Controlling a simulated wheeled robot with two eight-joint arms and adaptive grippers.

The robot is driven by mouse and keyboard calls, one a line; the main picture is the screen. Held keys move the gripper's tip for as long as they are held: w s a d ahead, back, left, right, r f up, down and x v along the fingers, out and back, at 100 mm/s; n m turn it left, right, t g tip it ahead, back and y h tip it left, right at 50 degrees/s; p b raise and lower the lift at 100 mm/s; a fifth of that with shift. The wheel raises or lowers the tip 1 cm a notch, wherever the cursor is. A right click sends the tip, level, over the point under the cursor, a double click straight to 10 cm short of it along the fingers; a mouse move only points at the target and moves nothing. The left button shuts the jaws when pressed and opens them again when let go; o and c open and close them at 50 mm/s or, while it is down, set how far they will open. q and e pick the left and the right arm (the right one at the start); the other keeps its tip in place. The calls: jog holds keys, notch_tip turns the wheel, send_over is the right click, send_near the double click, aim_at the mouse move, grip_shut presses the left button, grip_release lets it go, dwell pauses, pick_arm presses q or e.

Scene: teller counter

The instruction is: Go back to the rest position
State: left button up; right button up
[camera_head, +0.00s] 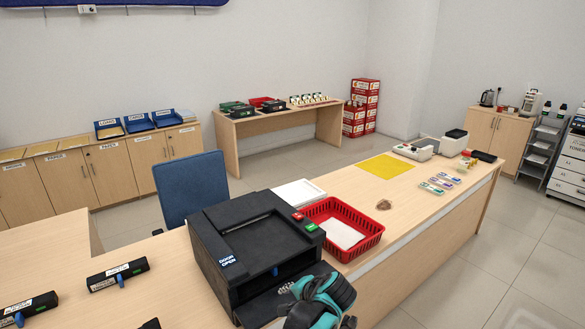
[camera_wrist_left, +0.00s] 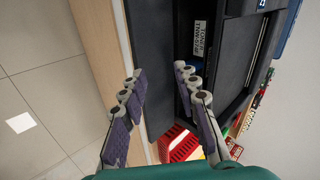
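My left gripper (camera_head: 285,288) shows at the bottom of the head view, teal and black, in front of the black printer (camera_head: 250,240). In the left wrist view my left gripper (camera_wrist_left: 162,85) has its two grey-purple fingers spread apart, with nothing between them. The printer (camera_wrist_left: 155,40) lies beyond the fingers there, and a white label (camera_wrist_left: 199,38) shows inside its open front. The printer's top carries a small label that seems to read "DOOR OPEN". I do not see my right gripper in either view.
A red basket (camera_head: 361,255) with white paper stands right of the printer; it also shows in the left wrist view (camera_wrist_left: 178,140). Black label-bearing units (camera_head: 117,274) lie on the counter at left. A blue chair (camera_head: 190,188) stands behind the printer. Floor (camera_head: 490,285) is clear at right.

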pick_arm(q)
jog(key=s+a+r+n+h, duration=0.1)
jog(key=s+a+n, duration=0.3)
jog(key=s+a, duration=0.5)
jog(key=s+a+r+n+h, duration=0.2)
jog(key=s+a+n, duration=0.3)
jog(key=s, duration=0.9)
jog(key=a+h, duration=0.1)
jog(key=a, duration=0.2)
jog(key=shift+s+a+h, duration=0.2)
jog(key=shift+a+h, duration=0.15)
jog(key=shift+h, duration=0.05)
jog(key=shift+r, duration=0.1)
